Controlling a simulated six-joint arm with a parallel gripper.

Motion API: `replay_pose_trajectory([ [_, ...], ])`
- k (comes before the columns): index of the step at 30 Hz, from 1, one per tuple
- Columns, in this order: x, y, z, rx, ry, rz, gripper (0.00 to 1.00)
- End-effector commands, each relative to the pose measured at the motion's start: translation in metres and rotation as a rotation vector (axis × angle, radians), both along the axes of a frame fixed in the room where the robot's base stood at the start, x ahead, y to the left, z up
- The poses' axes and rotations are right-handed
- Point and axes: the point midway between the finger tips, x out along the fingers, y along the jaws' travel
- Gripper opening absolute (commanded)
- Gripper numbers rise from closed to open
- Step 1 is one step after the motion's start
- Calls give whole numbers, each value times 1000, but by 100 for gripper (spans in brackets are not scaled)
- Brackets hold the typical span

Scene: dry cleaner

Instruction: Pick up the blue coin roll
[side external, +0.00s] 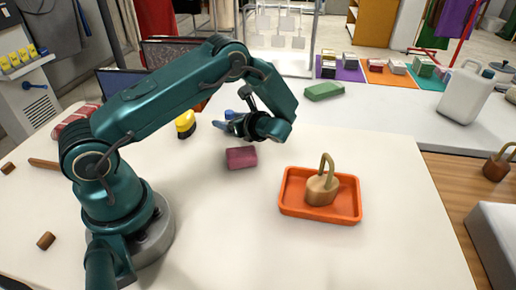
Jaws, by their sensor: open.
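My gripper (226,127) is over the white table, left of the arm's wrist, and its fingers look dark and blue-grey. It is open. A small blue piece (229,113) shows just behind the fingers; it may be the blue coin roll, but it is small and partly hidden by my gripper and wrist. I cannot tell whether the fingers touch it or stand around it.
A maroon block (241,158) lies close in front of my gripper, and a yellow-and-black object (185,124) stands left of it. An orange tray (283,203) holding a brown padlock (321,190) is at right. A green block (324,91) lies behind. The table's front right is clear.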

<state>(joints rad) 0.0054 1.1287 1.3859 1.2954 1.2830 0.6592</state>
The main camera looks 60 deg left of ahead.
Motion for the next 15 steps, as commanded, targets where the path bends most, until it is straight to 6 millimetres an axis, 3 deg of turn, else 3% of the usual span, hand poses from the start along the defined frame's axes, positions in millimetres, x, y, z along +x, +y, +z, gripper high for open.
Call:
replay_pose_trajectory([
  [6, -2, 23, -10, -1, 1, 2, 67],
  [14, -1, 25, -10, -1, 0, 0, 67],
  [15, -1, 25, -10, -1, 0, 0, 52],
])
